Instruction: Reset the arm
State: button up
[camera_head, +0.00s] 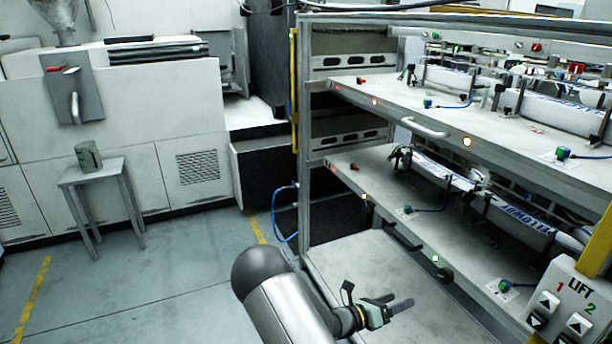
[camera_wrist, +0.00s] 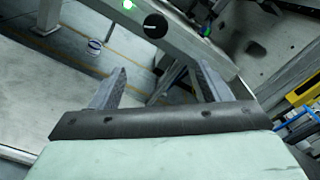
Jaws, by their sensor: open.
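My gripper (camera_head: 388,304) shows at the bottom middle of the head view, at the end of my arm. It is in front of the label magazine rack, at the height of its lowest level. In the wrist view my gripper (camera_wrist: 158,88) has its two fingers apart with nothing between them. Beyond the fingers, the wrist view shows a metal frame bar with a black round knob (camera_wrist: 155,25) and a lit green light (camera_wrist: 128,5).
The magazine's upper shelf (camera_head: 390,105) and lower shelf (camera_head: 375,185) hold label stacks and blue cables. A LIFT button panel (camera_head: 566,305) stands at the lower right. A small stool (camera_head: 95,172) bears a grey cup (camera_head: 88,155) at the left. The floor between is clear.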

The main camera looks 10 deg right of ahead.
jog(key=s+r+m+g+y, duration=0.3)
jog(key=s+r+m+g, duration=0.35)
jog(key=m, duration=0.25)
jog(key=s+a+r+m+t+y+p, duration=0.1)
jog(key=s+a+r+m+y, duration=0.6)
jog(key=s+a+m, duration=0.2)
jog(key=s+a+r+m+t+y+p, duration=0.1)
jog(key=s+a+r+m+y, duration=0.6)
jog(key=s+a+m, duration=0.2)
jog(key=shift+s+a+m+p, duration=0.15)
jog(key=shift+s+m+p, duration=0.35)
jog(key=shift+s, duration=0.5)
jog(key=shift+r, duration=0.1)
